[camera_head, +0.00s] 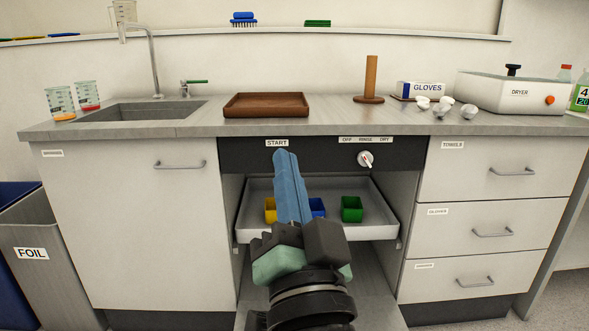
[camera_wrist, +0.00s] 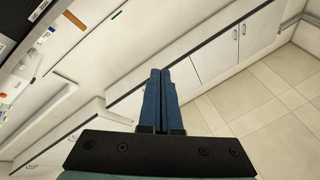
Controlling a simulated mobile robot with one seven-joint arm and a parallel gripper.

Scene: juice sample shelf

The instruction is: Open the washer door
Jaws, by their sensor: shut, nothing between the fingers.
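The washer has a dark control panel (camera_head: 315,154) under the counter, with a START label and a round white knob (camera_head: 365,159). Below the panel its front is open. A pale rack (camera_head: 370,231) inside it holds yellow, blue and green cups. A light panel, seemingly the washer door (camera_head: 375,287), lies lowered beneath the rack, partly hidden by my arm. My gripper (camera_head: 283,153) is shut and empty, its blue fingers in front of the rack with the tips near the START label. In the wrist view the fingers (camera_wrist: 161,72) are together; no washer door can be made out there.
A sink cabinet with a handle (camera_head: 180,165) stands left of the washer, and drawers (camera_head: 480,223) stand right. A grey FOIL bin (camera_head: 45,262) is at far left. On the counter are a brown tray (camera_head: 266,105), a wooden post (camera_head: 370,80) and a dryer (camera_head: 518,95).

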